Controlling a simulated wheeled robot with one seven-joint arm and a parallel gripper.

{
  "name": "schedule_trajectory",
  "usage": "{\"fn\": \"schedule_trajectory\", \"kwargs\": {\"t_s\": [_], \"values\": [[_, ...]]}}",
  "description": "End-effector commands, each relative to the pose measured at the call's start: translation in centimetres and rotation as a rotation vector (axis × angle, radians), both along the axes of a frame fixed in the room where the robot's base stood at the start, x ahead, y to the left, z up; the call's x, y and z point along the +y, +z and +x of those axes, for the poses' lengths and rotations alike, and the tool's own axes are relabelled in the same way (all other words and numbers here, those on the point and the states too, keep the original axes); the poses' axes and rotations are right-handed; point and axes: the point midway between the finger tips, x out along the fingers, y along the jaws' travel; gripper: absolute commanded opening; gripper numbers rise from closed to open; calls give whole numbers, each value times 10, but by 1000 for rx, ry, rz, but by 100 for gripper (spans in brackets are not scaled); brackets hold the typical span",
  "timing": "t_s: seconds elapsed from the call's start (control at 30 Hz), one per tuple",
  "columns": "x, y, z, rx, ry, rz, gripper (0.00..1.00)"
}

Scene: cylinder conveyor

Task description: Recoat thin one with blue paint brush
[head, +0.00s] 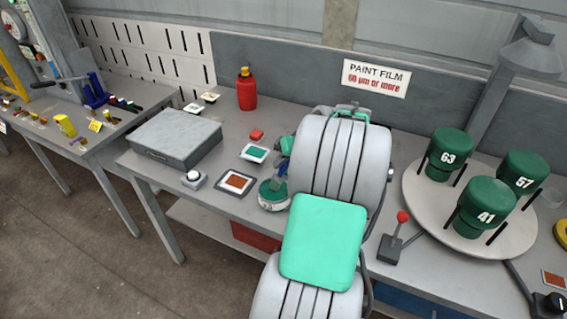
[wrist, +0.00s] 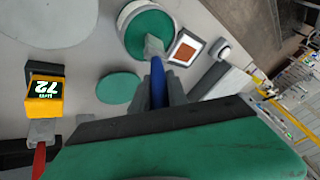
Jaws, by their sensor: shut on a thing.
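My gripper (wrist: 158,90) is shut on a blue-handled brush (wrist: 157,80); the blue handle also shows in the head view (head: 282,170). The brush's pale tip is over or in a round pot of green paint (wrist: 148,28), which stands on the bench in the head view (head: 272,196); I cannot tell if it touches the paint. Three green cylinders marked 63 (head: 450,152), 67 (head: 523,175) and 41 (head: 485,210) stand on a round pale turntable (head: 415,205) at the right. My arm partly hides the bench between pot and turntable.
A yellow gauge (wrist: 44,92) appears to read 72. Red-brown (head: 237,182) and green (head: 255,153) sample plates lie near the pot. A red-knobbed lever (head: 402,217) stands before the turntable. A grey case (head: 172,138) and red bottle (head: 246,92) are left. A sign reads "60 µm or more" (head: 375,78).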

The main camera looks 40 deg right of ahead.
Motion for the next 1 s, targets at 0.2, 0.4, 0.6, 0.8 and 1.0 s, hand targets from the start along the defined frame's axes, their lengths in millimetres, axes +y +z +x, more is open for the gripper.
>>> {"fn": "schedule_trajectory", "kwargs": {"t_s": [0.2, 0.4, 0.6, 0.8, 1.0], "values": [[0, -1, 0, 1, -1, 1, 0], [0, -2, 0, 2, 0, 1, 0], [0, 1, 0, 2, -1, 2, 0], [0, 21, 0, 1, -1, 1, 0], [0, 40, 0, 0, -2, 1, 0]]}}
